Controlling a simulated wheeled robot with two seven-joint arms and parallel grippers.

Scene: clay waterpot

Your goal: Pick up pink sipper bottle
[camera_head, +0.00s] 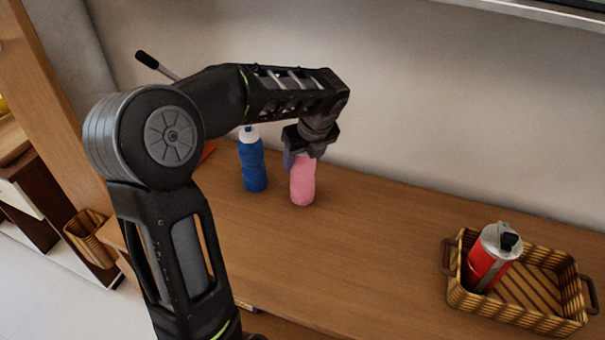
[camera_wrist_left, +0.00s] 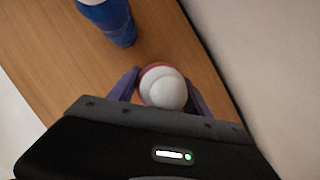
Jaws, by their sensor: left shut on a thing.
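The pink sipper bottle (camera_head: 303,184) stands upright on the wooden table, near its back edge by the wall. My left gripper (camera_head: 301,160) comes down from above and is shut on the upper part of the bottle. In the left wrist view the fingers sit on both sides of the bottle's white cap (camera_wrist_left: 163,88), with a pink-red rim showing behind it. The gripper hides the bottle's top in the head view. The bottle's base appears to be on the table. My right gripper is in neither view.
A blue bottle with a white cap (camera_head: 253,164) stands just left of the pink one; it also shows in the left wrist view (camera_wrist_left: 108,20). A wicker basket (camera_head: 528,319) at the right holds a red and silver bottle (camera_head: 490,262). The table's middle (camera_head: 370,240) is clear.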

